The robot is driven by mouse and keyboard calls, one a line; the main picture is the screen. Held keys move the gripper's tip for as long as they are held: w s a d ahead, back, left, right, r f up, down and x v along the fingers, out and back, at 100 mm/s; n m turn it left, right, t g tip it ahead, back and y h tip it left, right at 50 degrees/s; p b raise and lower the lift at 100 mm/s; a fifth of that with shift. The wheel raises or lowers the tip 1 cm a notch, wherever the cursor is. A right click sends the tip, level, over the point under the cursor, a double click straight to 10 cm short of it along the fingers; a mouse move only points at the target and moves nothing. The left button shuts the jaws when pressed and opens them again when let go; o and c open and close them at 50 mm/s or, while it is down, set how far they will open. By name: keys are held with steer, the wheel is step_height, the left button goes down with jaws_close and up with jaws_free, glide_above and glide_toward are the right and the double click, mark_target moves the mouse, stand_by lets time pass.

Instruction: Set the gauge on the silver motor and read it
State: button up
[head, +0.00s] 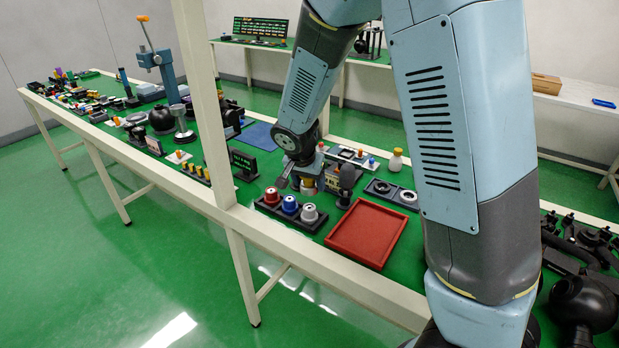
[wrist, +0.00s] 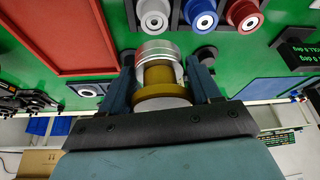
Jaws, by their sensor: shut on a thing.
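The silver motor (head: 309,214) stands at the right end of a black holder, beside a blue motor (head: 290,205) and a red motor (head: 272,196). In the wrist view the silver motor (wrist: 153,18) is at the top, beyond my fingers, partly cut by the frame edge. My gripper (wrist: 166,72) is shut on a round silver and brass piece (wrist: 160,78), which looks like the gauge. In the head view my gripper (head: 306,176) is just behind the motor holder, apart from the silver motor. The gauge's reading face is not visible.
A red tray (head: 332,240) lies right of the holder. A dark knobbed stand (head: 347,180) is close to my gripper's right. A black plate with rings (head: 379,187) and a white bottle (head: 396,160) are farther right. A small display (head: 243,163) stands left.

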glide_above(311, 206)
steer(key=shift+s+a+f, duration=0.1)
steer(key=shift+s+f, duration=0.05)
steer(key=shift+f, duration=0.65)
steer(key=shift+s+a+f, duration=0.1)
steer(key=shift+s+f, duration=0.05)
steer(key=shift+f, duration=0.65)
steer(key=shift+s+a+f, duration=0.1)
steer(key=shift+s+f, duration=0.05)
steer(key=shift+f, duration=0.65)
steer(key=shift+f, duration=1.2)
steer(key=o, duration=1.3)
steer(key=shift+c, duration=0.2)
steer(key=v, duration=1.3)
steer(key=shift+r, duration=0.35)
steer(key=shift+s, duration=0.15)
